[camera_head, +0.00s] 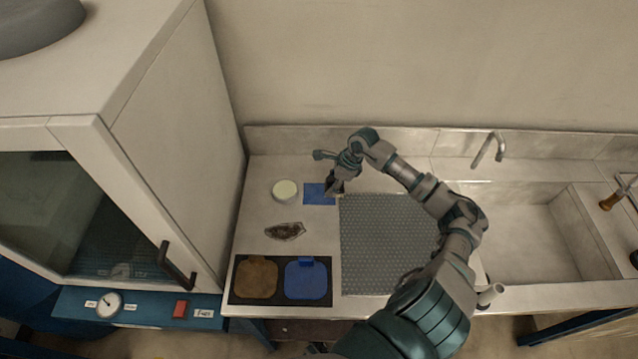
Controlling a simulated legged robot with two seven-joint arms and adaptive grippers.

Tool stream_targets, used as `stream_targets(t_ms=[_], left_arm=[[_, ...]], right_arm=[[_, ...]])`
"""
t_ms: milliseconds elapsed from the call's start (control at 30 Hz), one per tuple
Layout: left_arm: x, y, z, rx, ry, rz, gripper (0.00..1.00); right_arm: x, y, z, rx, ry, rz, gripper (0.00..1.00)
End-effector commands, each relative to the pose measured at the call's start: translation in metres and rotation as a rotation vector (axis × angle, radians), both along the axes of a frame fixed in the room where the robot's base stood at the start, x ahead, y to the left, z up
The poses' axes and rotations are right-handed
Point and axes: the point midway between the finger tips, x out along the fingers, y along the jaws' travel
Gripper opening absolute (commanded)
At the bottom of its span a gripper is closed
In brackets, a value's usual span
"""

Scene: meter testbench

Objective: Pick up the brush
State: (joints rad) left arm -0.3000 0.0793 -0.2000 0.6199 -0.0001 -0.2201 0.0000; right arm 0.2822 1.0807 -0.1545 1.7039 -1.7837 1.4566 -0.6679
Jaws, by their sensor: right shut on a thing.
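My right arm reaches in from the bottom right over the counter. Its gripper (333,187) points down at the right edge of a small blue mat (315,194), near the back of the counter. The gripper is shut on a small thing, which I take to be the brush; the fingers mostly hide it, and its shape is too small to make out. I cannot tell whether it still touches the mat. My left gripper is not in view.
A round white dish (285,190), a dark brown lump (285,231) and a black tray (331,262) with brown and blue pads lie left of a grey patterned mat (375,245). A cabinet (185,130) stands left; a sink (535,240) with a tap (488,148) is right.

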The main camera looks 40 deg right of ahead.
Motion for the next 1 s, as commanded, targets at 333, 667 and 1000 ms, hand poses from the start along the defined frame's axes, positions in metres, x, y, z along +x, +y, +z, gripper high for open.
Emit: stream_targets(t_ms=[333, 667, 1000], left_arm=[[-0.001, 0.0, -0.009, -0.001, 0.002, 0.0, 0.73], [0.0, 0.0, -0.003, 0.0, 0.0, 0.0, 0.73], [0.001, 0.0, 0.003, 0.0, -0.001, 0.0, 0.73]], right_arm=[[-0.049, -0.019, 0.003, -0.005, 0.005, 0.0, 0.07], [-0.075, -0.029, 0.008, -0.001, 0.003, 0.001, 0.07], [-0.096, -0.038, 0.01, 0.001, 0.0, 0.0, 0.07]])
